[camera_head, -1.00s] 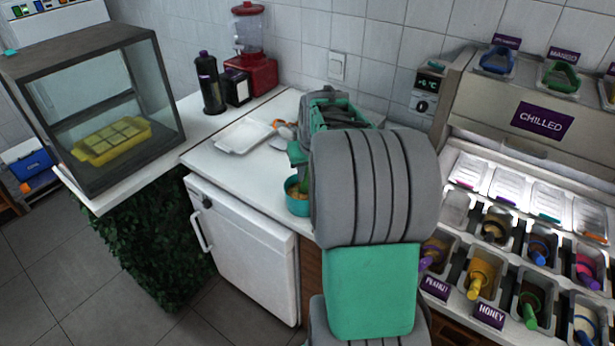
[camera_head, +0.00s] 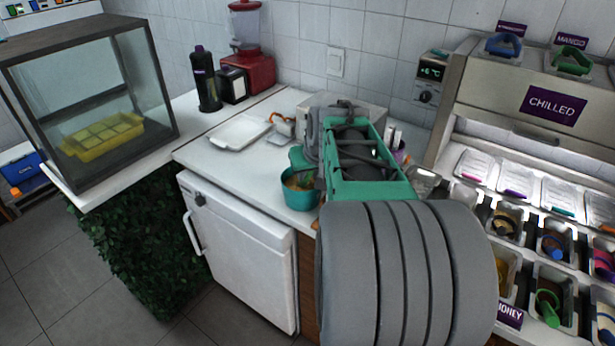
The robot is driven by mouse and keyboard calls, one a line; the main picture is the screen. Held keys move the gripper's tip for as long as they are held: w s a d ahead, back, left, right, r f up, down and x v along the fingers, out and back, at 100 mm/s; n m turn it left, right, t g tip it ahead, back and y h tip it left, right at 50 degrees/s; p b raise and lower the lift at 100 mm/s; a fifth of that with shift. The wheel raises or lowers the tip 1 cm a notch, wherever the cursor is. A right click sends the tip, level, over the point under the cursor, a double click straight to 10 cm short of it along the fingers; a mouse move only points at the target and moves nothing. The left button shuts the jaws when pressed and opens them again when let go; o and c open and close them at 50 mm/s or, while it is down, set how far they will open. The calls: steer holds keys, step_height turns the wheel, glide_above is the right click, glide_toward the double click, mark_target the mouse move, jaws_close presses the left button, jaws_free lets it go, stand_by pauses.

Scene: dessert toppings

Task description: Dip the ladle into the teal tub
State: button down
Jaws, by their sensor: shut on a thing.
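The teal tub (camera_head: 299,196) stands on the white counter near its front edge, with something orange-brown inside. My gripper (camera_head: 312,181) is low at the tub's right side, over the rim, mostly hidden behind my own teal and grey wrist. It is shut on the ladle, but the ladle is hardly visible between gripper and tub. I cannot tell whether its bowl is in the contents or above them.
A white tray (camera_head: 240,132) lies left of my wrist, with a small orange-and-grey item (camera_head: 283,126) beside it. A silver box (camera_head: 345,101) stands behind my wrist. The topping station (camera_head: 510,130) is at right, a glass case (camera_head: 95,110) at left.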

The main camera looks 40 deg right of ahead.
steer(key=f+t+b, duration=0.1)
steer(key=b, duration=0.2)
steer(key=s+b, duration=0.1)
steer(key=b, duration=0.2)
steer(key=shift+s+a+f+t+h, duration=0.25)
steer(key=shift+s+f+t+h, duration=0.05)
steer(key=shift+f+t, duration=0.1)
steer(key=shift+b, duration=0.4)
steer(key=shift+r, duration=0.15)
step_height(320, 180, up, 10)
steer(key=s+t+p, duration=0.1)
steer(key=p, duration=0.2)
steer(key=shift+a+r+h, duration=0.2)
steer(key=shift+r+h, duration=0.05)
steer(key=shift+h, duration=0.05)
stand_by(0.3)
stand_by(1.0)
